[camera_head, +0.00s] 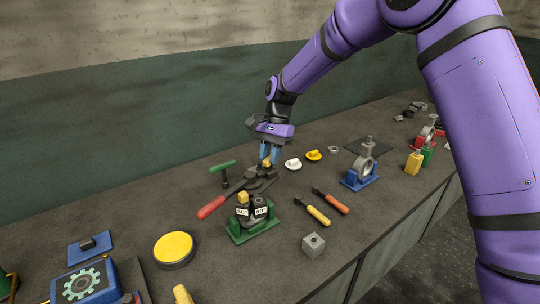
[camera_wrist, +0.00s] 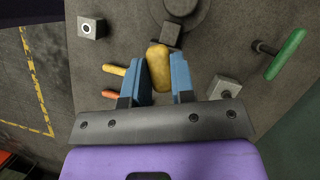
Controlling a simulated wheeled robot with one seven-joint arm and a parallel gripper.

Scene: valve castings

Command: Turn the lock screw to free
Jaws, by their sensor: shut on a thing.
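My gripper (camera_head: 270,154) reaches down over a dark grey fixture (camera_head: 262,184) in the middle of the bench. In the wrist view its blue fingers (camera_wrist: 161,82) are shut on a yellow knob (camera_wrist: 158,67), which looks like the head of the lock screw. The knob also shows small below the fingers in the head view (camera_head: 266,163). The screw's shank and any free or locked mark are hidden.
A red-handled tool (camera_head: 211,207) lies against the fixture, with a green T-handle (camera_head: 222,167) at left. A green stand with angle blocks (camera_head: 252,229) is in front. Yellow (camera_head: 317,214) and orange (camera_head: 332,202) handled tools lie right of it. A blue-based casting (camera_head: 360,181) stands farther right.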

